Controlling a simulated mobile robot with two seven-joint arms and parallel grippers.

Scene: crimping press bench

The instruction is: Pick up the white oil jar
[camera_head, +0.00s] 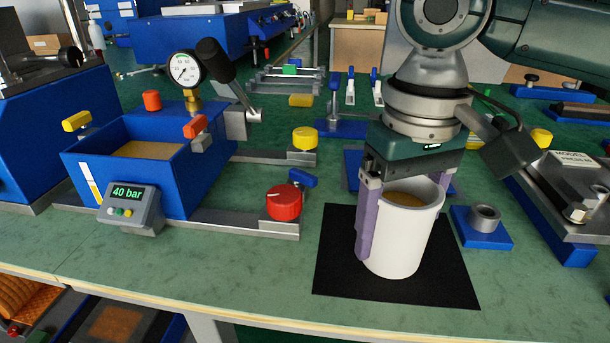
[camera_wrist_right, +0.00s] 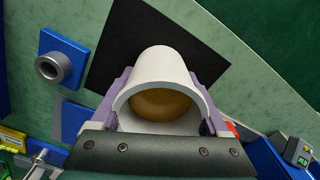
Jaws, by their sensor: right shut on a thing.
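The white oil jar (camera_head: 402,240) stands upright at the black mat on the green bench, with brownish-yellow oil inside. Whether its base touches the mat or is slightly above it, I cannot tell. My right gripper (camera_head: 404,225) comes from above and is shut on the jar, with one purple finger on each side of the wall. In the right wrist view the jar (camera_wrist_right: 160,72) sits between the two purple fingers, its open mouth towards the camera. My left gripper is not in view.
The black mat (camera_head: 335,265) lies under the jar. A blue block with a grey ring (camera_head: 483,218) is right of it. A red knob (camera_head: 284,203) and a blue press tank (camera_head: 140,175) with a gauge (camera_head: 186,69) stand left. The bench front edge is close.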

